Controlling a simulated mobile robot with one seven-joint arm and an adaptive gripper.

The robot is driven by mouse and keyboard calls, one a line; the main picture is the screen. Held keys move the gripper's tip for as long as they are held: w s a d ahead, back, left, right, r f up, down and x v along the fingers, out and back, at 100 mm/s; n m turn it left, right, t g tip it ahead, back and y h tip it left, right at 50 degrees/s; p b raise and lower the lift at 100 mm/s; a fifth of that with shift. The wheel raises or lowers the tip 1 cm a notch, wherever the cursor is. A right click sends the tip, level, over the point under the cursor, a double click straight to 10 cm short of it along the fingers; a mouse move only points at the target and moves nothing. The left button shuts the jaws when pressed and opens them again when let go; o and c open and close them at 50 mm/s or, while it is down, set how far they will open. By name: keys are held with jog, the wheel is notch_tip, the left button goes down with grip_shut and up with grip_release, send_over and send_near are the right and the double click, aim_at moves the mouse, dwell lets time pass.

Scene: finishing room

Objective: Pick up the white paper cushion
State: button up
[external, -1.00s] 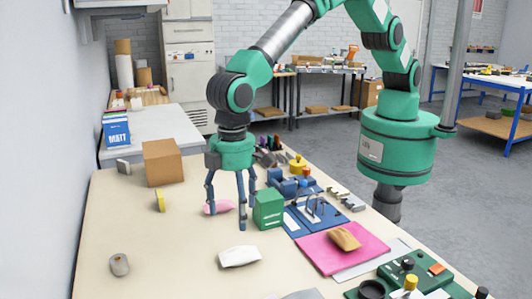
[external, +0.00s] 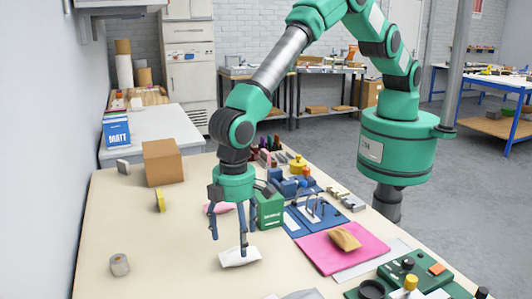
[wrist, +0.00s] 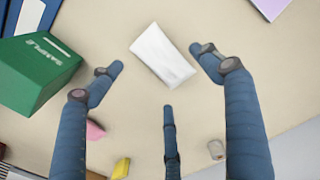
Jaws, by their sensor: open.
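The white paper cushion (external: 239,257) lies flat on the cream table (external: 120,222). In the wrist view the cushion (wrist: 162,55) is a tilted white rectangle in the upper middle, in full view between the fingers. My gripper (external: 232,240) is open and empty, pointing down just above and behind the cushion in the external view. One fingertip overlaps the cushion's far edge there, and I cannot tell whether it touches. In the wrist view my gripper (wrist: 163,85) shows three spread blue fingers with nothing between them touching the cushion.
A green box (external: 268,207) stands close on the right. A pink object (external: 219,208) lies behind the gripper. A pink mat (external: 318,256) holds a brown packet (external: 345,240). A grey roll (external: 119,265) stands to the left. The table between roll and cushion is clear.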

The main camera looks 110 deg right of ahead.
aim_at(239, 250)
jog(key=shift+f, duration=0.1)
jog(key=shift+s+f, duration=0.1)
jog(key=shift+f, duration=2.4)
jog(key=shift+c, duration=0.5)
jog(key=c, duration=0.9)
